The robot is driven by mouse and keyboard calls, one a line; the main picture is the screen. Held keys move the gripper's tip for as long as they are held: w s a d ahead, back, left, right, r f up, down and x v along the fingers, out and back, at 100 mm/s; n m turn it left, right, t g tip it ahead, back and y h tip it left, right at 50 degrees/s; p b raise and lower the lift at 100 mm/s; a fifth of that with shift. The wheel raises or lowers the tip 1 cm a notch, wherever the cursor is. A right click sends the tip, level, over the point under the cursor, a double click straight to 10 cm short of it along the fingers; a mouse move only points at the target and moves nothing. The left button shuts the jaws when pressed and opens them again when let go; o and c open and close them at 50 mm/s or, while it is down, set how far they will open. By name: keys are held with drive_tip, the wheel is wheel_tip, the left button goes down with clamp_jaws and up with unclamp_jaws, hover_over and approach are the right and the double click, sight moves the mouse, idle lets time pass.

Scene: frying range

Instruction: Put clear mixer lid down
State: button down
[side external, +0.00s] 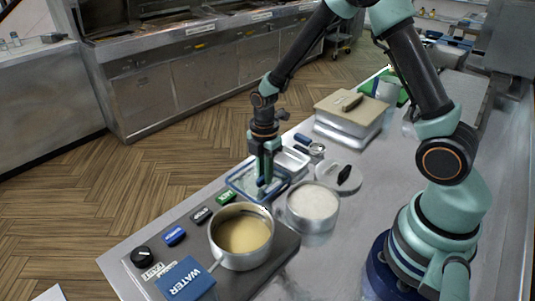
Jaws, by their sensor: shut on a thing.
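My gripper (264,181) points down beyond the pot and is shut on the clear lid (239,183), a flat, see-through, roughly rectangular piece with a blue rim. The fingers are at a blue part near its middle and partly hide it. The lid is at or just above the counter; I cannot tell whether it touches. It lies beyond the metal pot of tan batter (214,240), apart from its opening.
A bowl of white powder (313,202) stands right of the pot. A round lid with a black handle (350,184) lies behind it. A pale tray (292,158) is close behind the gripper. Labelled blocks, a blue WATER box (185,280) and a stacked container (345,115) also stand there.

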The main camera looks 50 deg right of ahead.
drive_tip(key=c, duration=0.8)
unclamp_jaws()
drive_tip(key=shift+f, duration=0.1)
wheel_tip(320, 180, up, 12)
drive_tip(key=shift+s+r+m+t, duration=0.95)
drive_tip(key=shift+s+r+m, duration=0.95)
drive_tip(key=shift+m, duration=1.1)
drive_tip(key=shift+s+r+m+t, duration=0.9)
drive_tip(key=shift+s+r+m, duration=0.95)
drive_tip(key=shift+m, duration=1.15)
drive_tip(key=shift+s+r+m+t, duration=0.95)
drive_tip(key=shift+s+r+m, duration=0.9)
drive_tip(key=shift+m, duration=1.15)
drive_tip(key=shift+r, duration=0.1)
